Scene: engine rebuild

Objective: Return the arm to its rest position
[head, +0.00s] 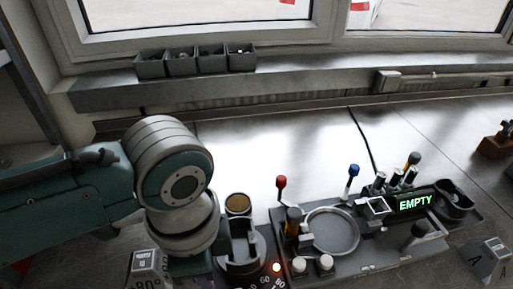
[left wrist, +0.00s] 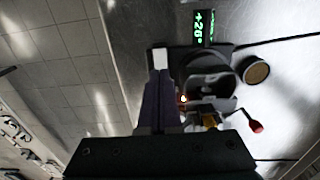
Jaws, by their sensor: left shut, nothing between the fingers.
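My left arm (head: 75,205) comes in from the left in the head view, with its rounded grey and teal wrist joints above the left end of the bench fixtures. The gripper itself is hidden below the arm in that view. In the left wrist view my left gripper (left wrist: 161,78) is shut, its dark fingers together with nothing held. The fingers point over the bench beside a dark fixture with a cup (left wrist: 210,88). My right arm and gripper are not in view.
A grey fixture plate (head: 372,262) holds a round dish (head: 332,231), a red-knobbed lever (head: 281,183), a blue-knobbed lever (head: 353,171) and a display (head: 415,203) reading EMPTY. A brown-topped cylinder (head: 238,204) stands beside the arm. Grey bins (head: 181,62) line the sill.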

